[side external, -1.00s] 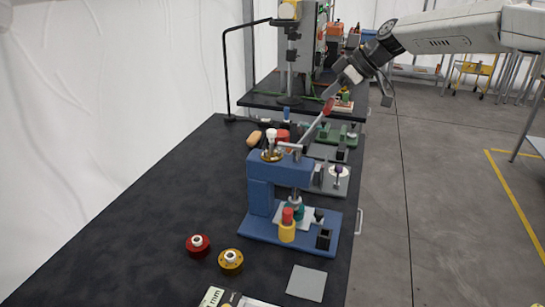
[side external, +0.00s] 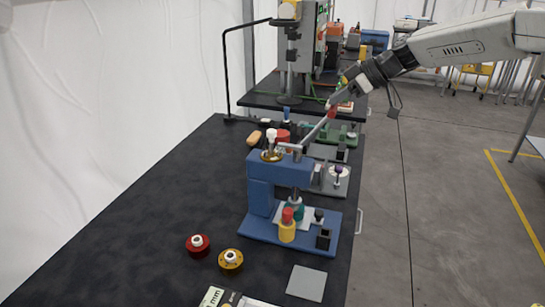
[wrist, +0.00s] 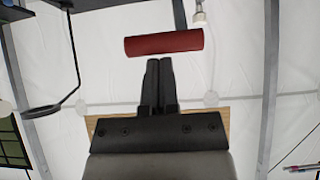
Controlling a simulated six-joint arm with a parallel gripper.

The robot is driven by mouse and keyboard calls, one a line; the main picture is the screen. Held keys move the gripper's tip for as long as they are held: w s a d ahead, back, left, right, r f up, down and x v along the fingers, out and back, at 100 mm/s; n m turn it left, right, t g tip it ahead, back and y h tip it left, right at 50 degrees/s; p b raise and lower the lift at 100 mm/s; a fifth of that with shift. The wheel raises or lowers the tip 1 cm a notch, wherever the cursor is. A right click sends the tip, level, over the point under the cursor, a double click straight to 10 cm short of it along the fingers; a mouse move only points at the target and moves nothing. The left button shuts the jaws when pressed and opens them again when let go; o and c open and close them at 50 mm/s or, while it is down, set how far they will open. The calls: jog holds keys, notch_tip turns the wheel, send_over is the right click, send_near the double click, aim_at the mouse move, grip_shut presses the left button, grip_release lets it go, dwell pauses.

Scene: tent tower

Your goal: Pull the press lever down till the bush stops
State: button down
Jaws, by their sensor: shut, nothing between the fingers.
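The blue press (side external: 281,168) stands upright on its blue base on the dark bench in the side view. Its grey lever (side external: 316,130) slants up to the right and ends in a red handle (side external: 332,112). A teal piece (side external: 298,212) sits under the ram, partly hidden; I cannot tell whether it is the bush. My gripper (side external: 333,101) is at the upper end of the lever, by the handle. In the wrist view the red handle (wrist: 164,43) lies crosswise just beyond my shut, empty fingertips (wrist: 158,62). I cannot tell whether they touch it.
A yellow cup (side external: 287,232) with a red piece in it stands in front of the ram. A grey plate (side external: 306,283) lies near the front. Other fixtures stand behind the press; the left bench is clear.

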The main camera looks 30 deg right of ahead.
jog(key=s+d+f, duration=0.3)
jog(key=f, duration=0.6)
jog(key=s+d+f+t+y, duration=0.1)
jog(key=s+d+f, duration=0.3)
jog(key=f, duration=0.6)
jog(key=shift+s+f, duration=0.1)
dwell(0.4)
